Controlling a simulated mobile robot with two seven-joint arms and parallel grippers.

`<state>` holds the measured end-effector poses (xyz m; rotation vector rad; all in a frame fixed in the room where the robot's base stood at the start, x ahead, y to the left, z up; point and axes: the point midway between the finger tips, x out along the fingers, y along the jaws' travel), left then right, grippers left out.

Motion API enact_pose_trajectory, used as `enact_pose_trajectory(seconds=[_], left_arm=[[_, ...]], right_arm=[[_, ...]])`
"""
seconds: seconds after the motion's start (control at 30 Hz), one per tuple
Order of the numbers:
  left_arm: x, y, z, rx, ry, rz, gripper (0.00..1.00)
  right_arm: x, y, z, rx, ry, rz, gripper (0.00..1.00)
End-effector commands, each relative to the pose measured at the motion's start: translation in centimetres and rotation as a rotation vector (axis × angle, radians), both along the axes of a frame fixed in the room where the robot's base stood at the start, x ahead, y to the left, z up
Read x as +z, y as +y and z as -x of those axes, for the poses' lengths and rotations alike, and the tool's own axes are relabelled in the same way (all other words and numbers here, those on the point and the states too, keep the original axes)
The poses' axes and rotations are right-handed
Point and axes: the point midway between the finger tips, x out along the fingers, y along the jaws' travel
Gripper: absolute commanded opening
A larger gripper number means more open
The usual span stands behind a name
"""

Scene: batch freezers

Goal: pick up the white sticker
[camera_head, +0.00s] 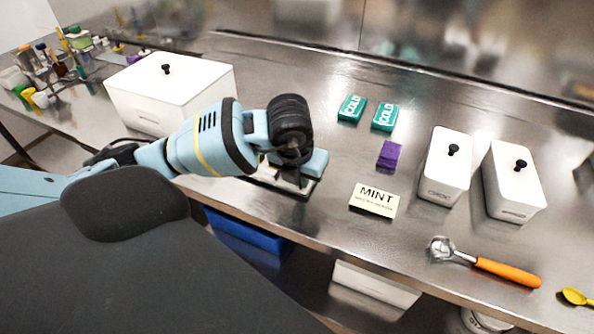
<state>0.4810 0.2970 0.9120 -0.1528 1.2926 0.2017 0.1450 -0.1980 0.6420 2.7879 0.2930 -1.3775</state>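A white card or sticker printed MINT (374,199) lies on the steel counter near its front edge, right of my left gripper. My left gripper (290,184) points down over the counter's front edge, apart from the card. Its fingers are mostly hidden behind my own wrist, so I cannot tell whether they are open or shut. A pale flat item (264,174) shows partly beside the gripper; most of it is hidden. My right gripper is not in view.
Two white lidded tubs (447,166) (513,182) stand right of the card, and a large white lidded box (170,88) stands left. A purple block (389,154), teal COLD packs (352,108) and an orange-handled scoop (484,263) lie nearby. The counter between gripper and card is clear.

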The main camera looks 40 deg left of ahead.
Motion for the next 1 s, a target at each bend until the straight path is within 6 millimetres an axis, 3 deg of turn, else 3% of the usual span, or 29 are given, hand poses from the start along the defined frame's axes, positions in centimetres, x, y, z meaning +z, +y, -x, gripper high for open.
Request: enact_pose_trajectory(seconds=[0.37, 0.63, 1.0], left_arm=[[0.5, 0.0, 0.0, 0.000, -0.001, 0.000, 0.00], [3.6, 0.0, -0.1, 0.000, -0.004, 0.000, 0.00], [3.8, 4.1, 6.2, 0.003, 0.006, -0.006, 0.00]], right_arm=[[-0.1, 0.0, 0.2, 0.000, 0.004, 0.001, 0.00], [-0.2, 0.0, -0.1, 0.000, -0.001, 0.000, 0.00], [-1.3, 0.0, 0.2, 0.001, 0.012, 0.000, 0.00]])
